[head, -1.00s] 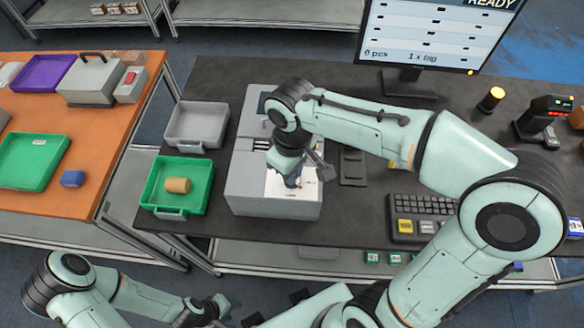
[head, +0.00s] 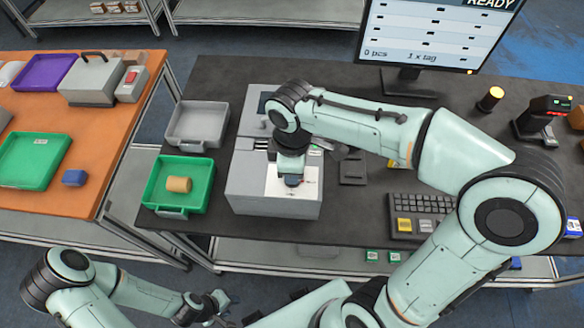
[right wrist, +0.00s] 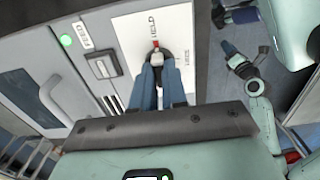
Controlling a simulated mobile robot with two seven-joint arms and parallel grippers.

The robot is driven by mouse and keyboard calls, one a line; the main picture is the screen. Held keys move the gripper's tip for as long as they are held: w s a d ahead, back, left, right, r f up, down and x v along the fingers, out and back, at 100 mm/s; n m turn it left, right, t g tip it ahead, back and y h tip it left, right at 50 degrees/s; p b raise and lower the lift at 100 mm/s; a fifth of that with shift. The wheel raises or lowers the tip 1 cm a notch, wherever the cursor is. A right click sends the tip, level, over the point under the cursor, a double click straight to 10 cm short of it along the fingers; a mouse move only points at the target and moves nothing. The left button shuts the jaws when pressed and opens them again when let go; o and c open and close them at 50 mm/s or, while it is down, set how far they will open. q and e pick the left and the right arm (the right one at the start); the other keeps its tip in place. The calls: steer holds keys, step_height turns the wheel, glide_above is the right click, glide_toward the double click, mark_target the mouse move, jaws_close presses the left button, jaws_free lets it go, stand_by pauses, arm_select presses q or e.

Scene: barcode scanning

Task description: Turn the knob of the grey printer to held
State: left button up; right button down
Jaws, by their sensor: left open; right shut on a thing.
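The grey printer (head: 245,190) stands on the dark table, with a white plate (head: 307,183) on its top near the front. In the right wrist view the dark round knob (right wrist: 155,58) sits on this white plate (right wrist: 130,32). The knob's red mark (right wrist: 155,43) points toward the printed word HELD (right wrist: 153,27). My right gripper (right wrist: 157,70) is shut on the knob, its blue fingers on either side; the fingers cover part of it. In the head view my right gripper (head: 292,181) is over the white plate. My left gripper (head: 208,306) is open and empty, low in front of the table.
A green tray (head: 207,171) with a brown cylinder (head: 178,184) and a grey tray (head: 222,124) stand left of the printer. A keyboard (head: 425,204) and monitor (head: 440,30) are to the right. An orange table (head: 105,135) is at the left.

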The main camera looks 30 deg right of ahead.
steer(key=shift+r, duration=0.1)
stand_by(0.3)
steer(key=c, duration=1.2)
jaws_free()
steer(key=shift+o, duration=0.2)
arm_select(q)
steer(key=w+r+p, duration=0.2)
steer(key=shift+w+r, duration=0.35)
steer(key=shift+r, duration=0.05)
arm_select(e)
step_height(320, 180, up, 13)
steer(key=shift+r, duration=0.15)
